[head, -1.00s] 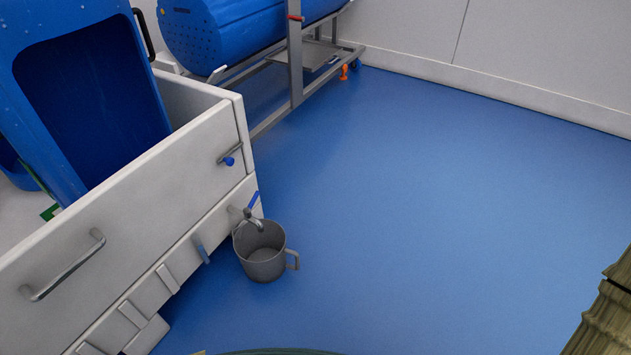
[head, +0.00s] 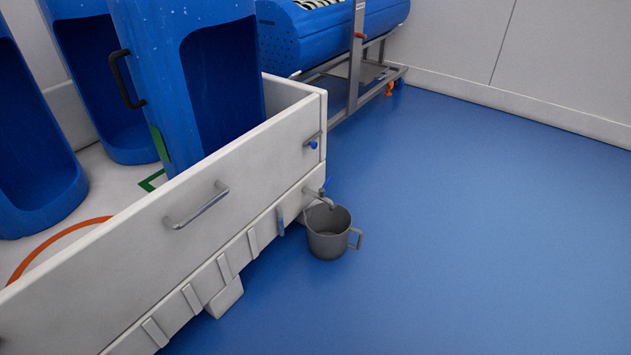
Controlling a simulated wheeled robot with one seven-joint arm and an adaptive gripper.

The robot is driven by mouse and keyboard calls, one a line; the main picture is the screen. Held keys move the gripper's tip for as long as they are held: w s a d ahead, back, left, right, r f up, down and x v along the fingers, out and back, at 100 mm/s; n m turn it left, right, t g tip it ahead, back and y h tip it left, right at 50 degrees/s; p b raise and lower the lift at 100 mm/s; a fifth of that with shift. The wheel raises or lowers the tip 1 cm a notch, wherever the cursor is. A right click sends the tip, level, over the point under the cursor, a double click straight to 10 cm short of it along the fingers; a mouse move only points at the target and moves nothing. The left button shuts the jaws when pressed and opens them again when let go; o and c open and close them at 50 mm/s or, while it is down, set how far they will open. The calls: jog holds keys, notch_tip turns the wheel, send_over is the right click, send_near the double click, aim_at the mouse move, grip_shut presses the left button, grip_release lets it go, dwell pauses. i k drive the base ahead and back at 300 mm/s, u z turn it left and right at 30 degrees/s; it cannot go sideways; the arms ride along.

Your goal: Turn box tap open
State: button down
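The lever's exact angle is too small to tell. A grey mug (head: 328,243) with a handle on its right is under the spout, close to the blue floor. My gripper is not in view.
Blue tubs (head: 172,60) stand in the box. A metal handle (head: 197,207) and a blue-knobbed latch (head: 313,144) stick out of its wall. A blue drum (head: 335,35) lies on a metal frame (head: 354,75) behind. The blue floor (head: 480,230) on the right is clear.

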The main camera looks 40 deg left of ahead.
aim_at(322, 191)
jog(key=k, duration=0.25)
jog(key=u, duration=1.8)
jog(key=i, duration=0.15)
jog(key=u, duration=0.15)
